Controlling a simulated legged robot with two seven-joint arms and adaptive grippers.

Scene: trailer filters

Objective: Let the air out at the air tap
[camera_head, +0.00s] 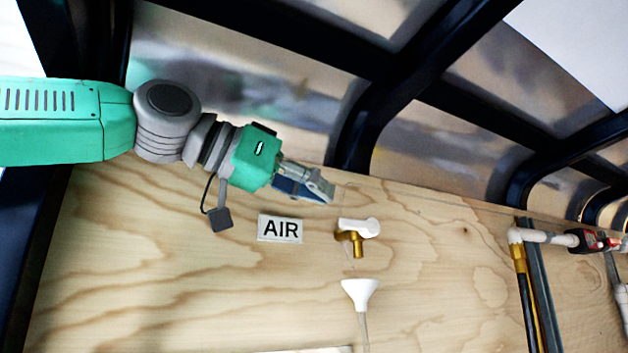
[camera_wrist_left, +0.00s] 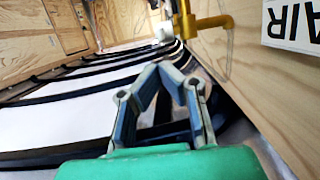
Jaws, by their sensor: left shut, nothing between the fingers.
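The air tap (camera_head: 354,242) is on the plywood wall, with a brass body, a downward brass spout and a white handle (camera_head: 362,226) lying roughly sideways across its top. The "AIR" label (camera_head: 280,229) is to its left. In the left wrist view the brass tap (camera_wrist_left: 213,22) shows at the top, beside the label (camera_wrist_left: 292,22). My left gripper (camera_head: 329,193) is shut and empty, above and slightly left of the tap, apart from the handle. Its closed fingers show in the left wrist view (camera_wrist_left: 164,68). My right gripper is not in view.
A white funnel (camera_head: 360,292) with a thin tube is below the tap spout. Dark frame beams (camera_head: 385,95) run above the wall. White pipe fittings (camera_head: 540,236) and a red and black part (camera_head: 590,240) are at the right. The wall between is clear.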

